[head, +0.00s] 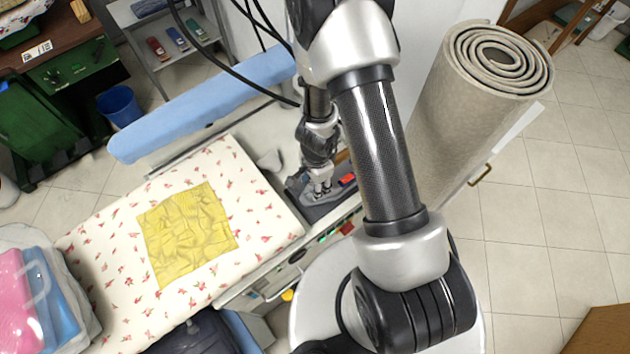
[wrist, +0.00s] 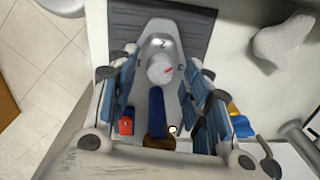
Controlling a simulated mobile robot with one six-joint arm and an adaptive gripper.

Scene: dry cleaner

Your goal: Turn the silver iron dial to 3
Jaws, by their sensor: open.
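The silver iron (wrist: 160,28) lies on a dark rest pad (wrist: 208,22), its blue handle (wrist: 156,105) running toward the bottom of the wrist view. Marks 1, 2 and 3 sit left, above and right of the dial. My gripper (wrist: 160,76) is open above the iron, with one finger on each side of the dial; I cannot tell whether either touches. In the head view my gripper (head: 321,187) hangs over the iron and hides most of it.
A padded floral board (head: 110,230) with a yellow cloth (head: 187,232) lies left of the iron. A blue padded arm (head: 205,100) stretches behind it. A rolled carpet (head: 450,110) stands to the right. A red block (wrist: 126,125) lies beside the handle.

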